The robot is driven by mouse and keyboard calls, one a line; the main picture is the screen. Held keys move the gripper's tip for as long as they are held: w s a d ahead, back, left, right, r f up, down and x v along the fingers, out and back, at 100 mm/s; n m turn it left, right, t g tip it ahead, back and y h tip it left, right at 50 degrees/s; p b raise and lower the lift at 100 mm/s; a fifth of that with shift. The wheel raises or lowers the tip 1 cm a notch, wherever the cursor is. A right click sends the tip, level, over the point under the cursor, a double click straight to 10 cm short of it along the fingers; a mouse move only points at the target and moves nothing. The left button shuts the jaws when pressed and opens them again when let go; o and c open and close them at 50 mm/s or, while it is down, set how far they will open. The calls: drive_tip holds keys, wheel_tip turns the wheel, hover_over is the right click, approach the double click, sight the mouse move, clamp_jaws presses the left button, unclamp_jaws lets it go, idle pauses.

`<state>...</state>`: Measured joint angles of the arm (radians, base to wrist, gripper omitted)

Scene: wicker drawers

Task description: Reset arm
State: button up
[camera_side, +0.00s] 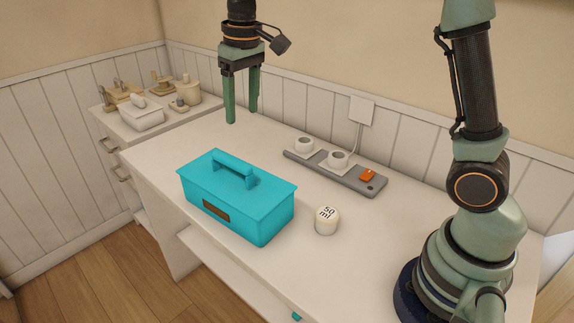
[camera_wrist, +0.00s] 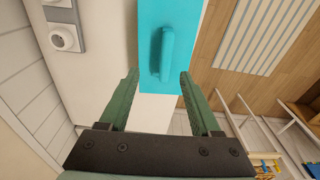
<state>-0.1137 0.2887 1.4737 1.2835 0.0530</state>
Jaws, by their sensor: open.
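My gripper (camera_side: 242,117) hangs with its fingers pointing down above the back left part of the white table, open and with nothing between its fingers. In the wrist view its two green fingers (camera_wrist: 158,98) are spread apart. A turquoise lidded box (camera_side: 237,193) with a handle on top sits on the table, in front of my gripper and apart from it. The box also shows in the wrist view (camera_wrist: 184,20), beyond the fingertips.
A white pot marked 50 ml (camera_side: 326,221) stands right of the box. A grey power strip (camera_side: 358,180) lies along the wall. A side cabinet (camera_side: 115,122) at the left carries several beige objects. The table (camera_side: 165,157) is clear behind the box.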

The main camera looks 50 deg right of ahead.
drive_tip(key=s+d+t, duration=0.2)
drive_tip(key=s, duration=0.6)
drive_tip(key=s+d+t, duration=0.2)
drive_tip(key=s+d, duration=0.1)
drive_tip(key=s, duration=0.6)
drive_tip(key=shift+f+m, duration=0.3)
drive_tip(key=shift+f, duration=0.1)
drive_tip(key=shift+d, duration=0.1)
